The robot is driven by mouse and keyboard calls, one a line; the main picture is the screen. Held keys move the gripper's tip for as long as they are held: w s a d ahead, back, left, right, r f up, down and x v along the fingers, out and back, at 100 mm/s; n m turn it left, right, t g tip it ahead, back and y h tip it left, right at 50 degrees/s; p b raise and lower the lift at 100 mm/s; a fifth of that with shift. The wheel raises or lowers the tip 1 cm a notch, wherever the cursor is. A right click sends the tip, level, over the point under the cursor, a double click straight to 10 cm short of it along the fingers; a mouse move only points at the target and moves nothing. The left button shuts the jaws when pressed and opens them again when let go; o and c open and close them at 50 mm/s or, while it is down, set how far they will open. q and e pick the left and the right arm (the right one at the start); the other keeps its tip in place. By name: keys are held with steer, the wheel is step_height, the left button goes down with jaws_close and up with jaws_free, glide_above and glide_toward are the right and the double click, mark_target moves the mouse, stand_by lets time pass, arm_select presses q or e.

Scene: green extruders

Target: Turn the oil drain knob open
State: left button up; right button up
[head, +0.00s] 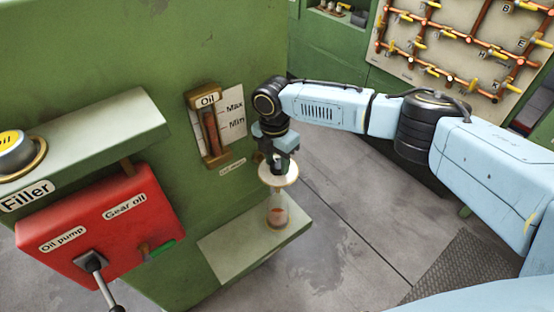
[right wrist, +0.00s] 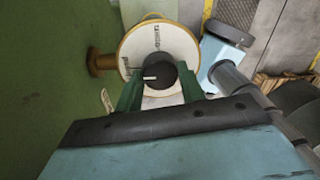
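The oil drain knob (right wrist: 160,76) is black with a white mark pointing left, at the middle of a round cream dial (right wrist: 172,45) with small labels. In the head view the dial (head: 278,174) stands out from the green machine, above a glass jar (head: 277,214) with reddish contents. My right gripper (head: 277,163) points down at the dial and hides the knob there. In the right wrist view its two fingers (right wrist: 160,84) stand on either side of the knob; whether they press on it I cannot tell. My left gripper is out of view.
The oil gauge (head: 209,130) is on the machine wall left of my right gripper. A pale ledge (head: 225,245) bears the jar. A red pump box (head: 85,225) with a lever is at lower left.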

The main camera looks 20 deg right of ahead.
steer(key=shift+c, duration=0.6)
steer(key=m+p, duration=0.1)
steer(key=p, duration=0.1)
steer(key=m+p, duration=0.2)
steer(key=shift+r+m, duration=0.2)
steer(key=shift+m, duration=0.1)
steer(key=m+p, duration=0.3)
steer(key=m, duration=0.1)
steer(key=shift+y, duration=0.3)
steer(key=m+p, duration=0.3)
steer(key=m, duration=0.3)
steer(key=shift+w+d+p, duration=0.1)
steer(key=shift+p, duration=0.3)
steer(key=m+p, duration=0.2)
steer(key=m, duration=0.2)
steer(key=shift+f, duration=0.15)
steer(key=shift+m, duration=0.3)
steer(key=o, duration=1)
steer(key=shift+c, duration=0.2)
